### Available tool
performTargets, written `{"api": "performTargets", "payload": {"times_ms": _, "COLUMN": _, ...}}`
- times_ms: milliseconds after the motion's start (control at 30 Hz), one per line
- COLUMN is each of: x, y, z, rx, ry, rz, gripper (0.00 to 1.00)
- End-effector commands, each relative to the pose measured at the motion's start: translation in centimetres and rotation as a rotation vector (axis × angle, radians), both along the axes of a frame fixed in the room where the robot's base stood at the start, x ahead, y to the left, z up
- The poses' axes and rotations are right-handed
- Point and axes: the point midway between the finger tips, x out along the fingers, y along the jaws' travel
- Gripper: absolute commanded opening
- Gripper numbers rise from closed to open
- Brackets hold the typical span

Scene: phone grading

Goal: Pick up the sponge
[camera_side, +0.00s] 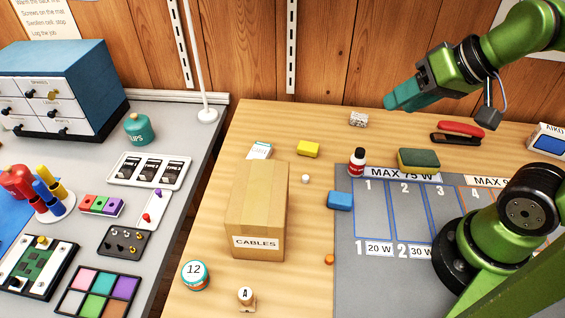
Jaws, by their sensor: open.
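The sponge (419,159), yellow with a dark green top, lies flat at the back edge of the grey mat, near the "MAX 75 W" label. My gripper (392,104) is in the air at the upper right, above and to the left of the sponge in the picture. Its teal fingers point left and hold nothing that I can see. The gap between the fingers is hard to make out from this side. The sponge is in full view and apart from the gripper.
A tall cardboard box (257,210) stands left. The mat's numbered lanes (385,215) look mostly clear.

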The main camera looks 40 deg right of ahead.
Motion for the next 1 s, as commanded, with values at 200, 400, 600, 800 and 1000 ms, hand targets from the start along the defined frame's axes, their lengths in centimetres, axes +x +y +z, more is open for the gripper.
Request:
{"api": "performTargets", "payload": {"times_ms": 200, "x": 0.0, "y": 0.0, "z": 0.0, "rx": 0.0, "ry": 0.0, "rz": 0.0, "gripper": 0.62}}
{"api": "performTargets", "payload": {"times_ms": 400, "x": 0.0, "y": 0.0, "z": 0.0, "rx": 0.0, "ry": 0.0, "rz": 0.0, "gripper": 0.93}}
{"api": "performTargets", "payload": {"times_ms": 600, "x": 0.0, "y": 0.0, "z": 0.0, "rx": 0.0, "ry": 0.0, "rz": 0.0, "gripper": 0.99}}
{"api": "performTargets", "payload": {"times_ms": 800, "x": 0.3, "y": -0.5, "z": -0.8, "rx": 0.005, "ry": 0.035, "rz": -0.022, "gripper": 0.99}}
{"api": "performTargets", "payload": {"times_ms": 1000, "x": 2.8, "y": -5.3, "z": -3.2, "rx": 0.097, "ry": 0.249, "rz": -0.279, "gripper": 0.99}}
